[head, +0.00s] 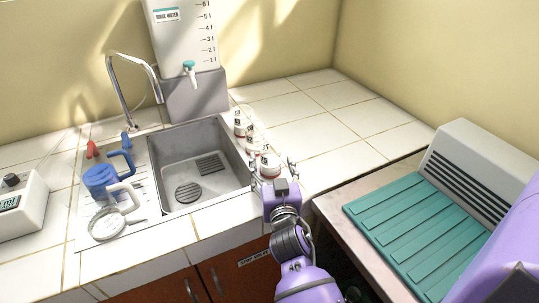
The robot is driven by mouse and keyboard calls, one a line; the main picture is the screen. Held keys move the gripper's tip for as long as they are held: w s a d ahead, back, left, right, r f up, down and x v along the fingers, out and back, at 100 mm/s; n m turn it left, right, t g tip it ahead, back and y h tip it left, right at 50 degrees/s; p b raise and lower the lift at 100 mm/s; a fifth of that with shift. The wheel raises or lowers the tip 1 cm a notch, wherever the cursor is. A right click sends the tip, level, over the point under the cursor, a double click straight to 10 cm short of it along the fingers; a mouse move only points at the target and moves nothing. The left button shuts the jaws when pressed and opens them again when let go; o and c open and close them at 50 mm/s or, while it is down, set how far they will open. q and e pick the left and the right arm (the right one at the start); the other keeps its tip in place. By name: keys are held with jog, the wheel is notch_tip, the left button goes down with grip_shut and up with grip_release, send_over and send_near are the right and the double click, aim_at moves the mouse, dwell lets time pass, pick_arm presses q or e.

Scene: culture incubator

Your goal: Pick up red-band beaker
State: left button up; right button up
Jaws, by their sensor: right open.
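Several small white beakers with reddish bands and dark markings stand in a row along the sink's right rim. The nearest beaker (269,168) is just beyond my right gripper, and its red band shows low on its side. Others are a middle beaker (252,147) and a far beaker (240,125). Labels are too small to read. My right gripper (272,165) is open, its two fingers spread to either side of the nearest beaker. I cannot tell whether they touch it. My left gripper is out of view.
The steel sink (200,165) lies left of the beakers. A rinse water tank (183,35) stands behind. A teal ribbed mat (420,235) lies at right. The back-right tiles are clear.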

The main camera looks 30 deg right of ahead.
jog(key=shift+w, duration=0.3)
jog(key=shift+s+r, duration=0.1)
jog(key=shift+s, duration=0.15)
jog(key=shift+c, duration=0.6)
jog(key=c, duration=1.2)
